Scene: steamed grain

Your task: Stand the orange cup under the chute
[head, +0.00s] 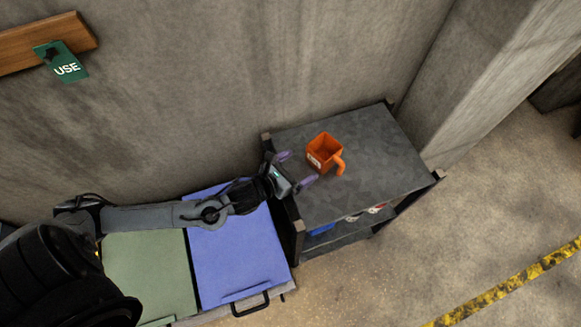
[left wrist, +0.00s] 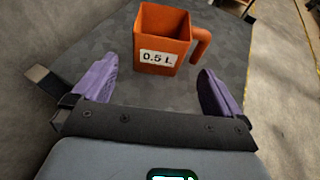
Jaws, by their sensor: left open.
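The orange cup (head: 323,151) stands upright on the dark grey top of a cart (head: 385,150). It is square, with a handle on its right side, and it looks empty. In the left wrist view the cup (left wrist: 160,28) shows a white label reading "0.5 L". My left gripper (head: 300,168) is open just left of the cup, at the cart's left edge. In the left wrist view its purple fingertips (left wrist: 155,80) are spread apart, with the cup ahead of them and not between them. My right gripper is not in view. No chute can be made out.
A blue lid (head: 238,252) with a black handle and a green lid (head: 148,270) lie left of the cart, below my left arm. A concrete wall rises behind. A green "USE" tag (head: 62,64) hangs on a wooden board. The cart top around the cup is clear.

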